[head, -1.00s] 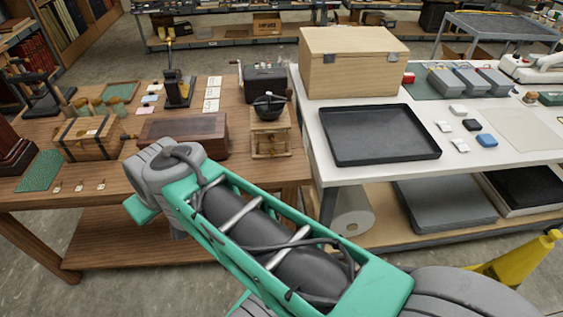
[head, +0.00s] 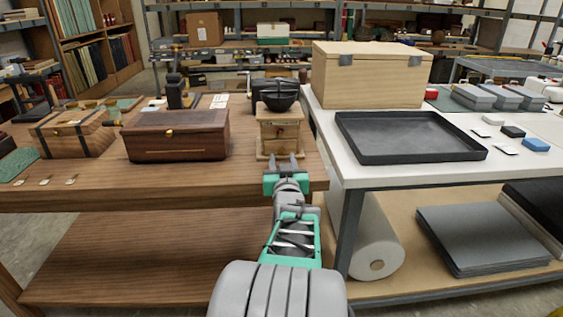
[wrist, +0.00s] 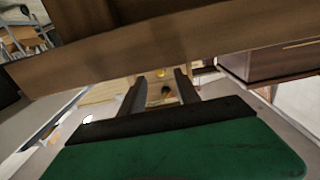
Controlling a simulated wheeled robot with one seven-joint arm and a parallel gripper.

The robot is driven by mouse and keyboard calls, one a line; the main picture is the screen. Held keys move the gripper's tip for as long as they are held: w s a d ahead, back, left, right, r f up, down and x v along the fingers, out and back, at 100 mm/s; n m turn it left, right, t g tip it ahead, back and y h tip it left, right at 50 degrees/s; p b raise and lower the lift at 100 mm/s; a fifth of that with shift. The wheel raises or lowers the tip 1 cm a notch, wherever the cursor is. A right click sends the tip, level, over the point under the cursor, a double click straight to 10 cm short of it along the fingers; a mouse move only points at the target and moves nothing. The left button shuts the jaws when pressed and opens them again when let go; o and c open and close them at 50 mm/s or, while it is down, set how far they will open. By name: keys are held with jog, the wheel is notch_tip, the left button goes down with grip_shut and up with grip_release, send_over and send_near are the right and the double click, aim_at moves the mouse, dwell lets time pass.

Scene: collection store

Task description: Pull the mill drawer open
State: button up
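The mill (head: 267,131) is a light wooden box with a dark bowl-shaped top, standing near the front right corner of the wooden table (head: 200,182). Its front, where a drawer would show, faces me; the drawer's edges are hard to make out. My gripper (head: 284,160) is just in front of the mill, low against its base in the head view. In the tilted wrist view, the two dark fingers (wrist: 160,90) stand apart with nothing held between them. No contact can be made out.
A dark wooden chest (head: 177,150) stands left of the mill, with a strapped box (head: 75,140) farther left. Right of the mill is a white-topped table (head: 341,172) with a black tray (head: 410,157) and a large pale wooden box (head: 370,85).

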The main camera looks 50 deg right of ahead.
aim_at(281, 152)
jog(key=shift+x, duration=1.55)
jog(key=shift+c, duration=0.4)
grip_shut()
